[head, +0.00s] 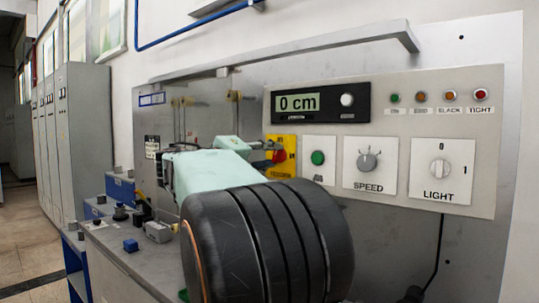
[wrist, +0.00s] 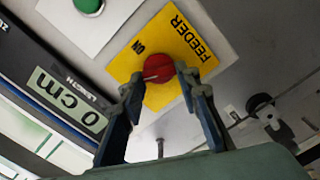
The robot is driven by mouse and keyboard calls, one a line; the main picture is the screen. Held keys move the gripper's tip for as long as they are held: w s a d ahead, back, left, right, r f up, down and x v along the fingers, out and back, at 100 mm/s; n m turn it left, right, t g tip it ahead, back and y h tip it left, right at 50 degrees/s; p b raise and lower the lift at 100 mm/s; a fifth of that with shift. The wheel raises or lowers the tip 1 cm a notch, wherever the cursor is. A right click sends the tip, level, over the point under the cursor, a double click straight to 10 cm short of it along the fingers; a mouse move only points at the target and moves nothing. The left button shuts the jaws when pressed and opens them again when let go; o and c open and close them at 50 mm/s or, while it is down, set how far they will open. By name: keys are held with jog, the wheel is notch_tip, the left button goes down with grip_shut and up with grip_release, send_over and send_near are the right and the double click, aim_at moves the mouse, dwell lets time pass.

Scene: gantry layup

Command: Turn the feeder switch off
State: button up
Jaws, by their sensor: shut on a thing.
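The feeder switch is a round red knob (wrist: 158,68) on a yellow plate (wrist: 184,32) marked FEEDER, with the word ON near the knob. The wrist view shows the plate upside down. A pale pointer mark shows on the knob's left side there. My gripper (wrist: 162,79) has its two fingers on either side of the knob and is shut on it. In the head view the red knob (head: 279,156) and yellow plate (head: 290,142) are partly hidden by my gripper and arm. An OFF label cannot be seen.
Right of the feeder plate are a green button (head: 318,158), the SPEED knob (head: 367,161) and the LIGHT switch (head: 440,169). A display (head: 299,103) reading 0 cm sits above. A bench (head: 128,246) with small parts stands at lower left.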

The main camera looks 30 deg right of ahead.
jog(key=n+p, duration=0.2)
jog(key=n, duration=0.3)
jog(key=shift+f+n, duration=0.15)
jog(key=shift+n, duration=0.15)
dwell(0.4)
jog(key=o, duration=1.2)
jog(key=shift+c, duration=0.2)
jog(key=shift+a, duration=0.1)
jog(key=v, duration=1.2)
